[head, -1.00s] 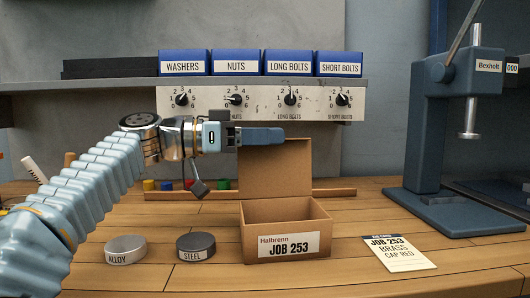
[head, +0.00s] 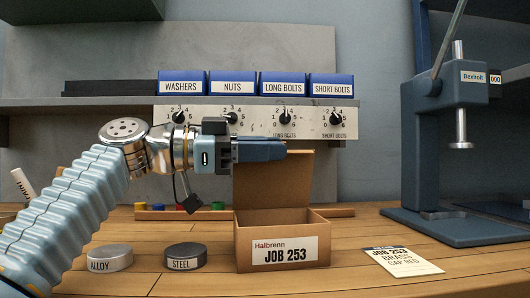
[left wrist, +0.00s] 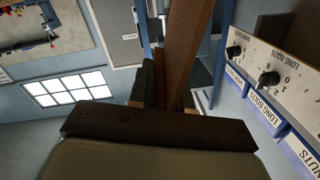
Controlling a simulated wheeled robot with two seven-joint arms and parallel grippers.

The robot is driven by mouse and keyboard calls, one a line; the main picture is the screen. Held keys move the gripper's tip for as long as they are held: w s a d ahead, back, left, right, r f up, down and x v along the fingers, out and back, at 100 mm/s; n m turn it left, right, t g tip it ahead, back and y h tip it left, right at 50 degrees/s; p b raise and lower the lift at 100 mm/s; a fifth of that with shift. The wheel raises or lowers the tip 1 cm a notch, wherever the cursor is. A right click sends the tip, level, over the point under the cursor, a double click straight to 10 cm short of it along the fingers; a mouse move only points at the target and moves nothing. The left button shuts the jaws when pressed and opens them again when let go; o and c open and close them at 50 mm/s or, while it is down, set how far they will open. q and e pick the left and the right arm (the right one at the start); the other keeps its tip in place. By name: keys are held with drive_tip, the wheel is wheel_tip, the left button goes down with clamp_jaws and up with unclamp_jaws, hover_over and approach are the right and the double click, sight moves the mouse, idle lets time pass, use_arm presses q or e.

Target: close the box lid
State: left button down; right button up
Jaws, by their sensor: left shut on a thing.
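The open cardboard box (head: 245,245) labelled JOB 253 stands on the bench in the middle of the head view. Its lid (head: 275,185) stands up at the back edge. My left gripper (head: 264,151) is at the top edge of the lid and shut on it, covering much of that edge. In the left wrist view the lid (left wrist: 186,48) shows as a narrow brown strip between the fingers of my left gripper (left wrist: 165,90). The box interior is mostly hidden by its front wall. My right gripper is not in view.
Two round tins, ALLOY (head: 110,258) and STEEL (head: 185,256), stand left of the box. A job card (head: 402,262) lies to its right, before a blue press (head: 445,160). Behind is a knob panel (head: 258,119) with blue bins above. Bench around the box front is clear.

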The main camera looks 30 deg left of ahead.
use_arm(q)
drive_tip(key=c, duration=1.3)
unclamp_jaws()
drive_tip(key=v, duration=1.3)
drive_tip(key=shift+s+a, duration=0.25)
drive_tip(key=shift+a, duration=0.1)
